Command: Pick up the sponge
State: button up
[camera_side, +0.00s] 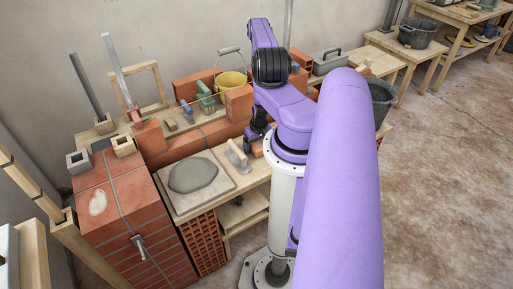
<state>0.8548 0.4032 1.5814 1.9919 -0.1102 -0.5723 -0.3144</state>
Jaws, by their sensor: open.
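My gripper (252,140) is dark and small in the side view and points down over the wooden bench, just left of my white column. Its jaws are open. A small orange-tan piece (258,148) shows right beside and below it, partly hidden by my arm; I cannot tell whether it is the sponge or a bit of brick. No other thing in view is clearly a sponge. Contact between the gripper and this piece cannot be made out.
A yellow bucket (232,84) and low brick walls (186,144) stand behind. A brick pier (100,225) is at left.

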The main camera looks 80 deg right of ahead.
aim_at(256, 143)
jog(key=shift+f, duration=0.2)
dwell(0.3)
jog(key=shift+c, duration=0.3)
jog(key=c, duration=1)
jog(key=shift+r, duration=5.25)
jog(key=o, duration=0.4)
jog(key=c, duration=0.5)
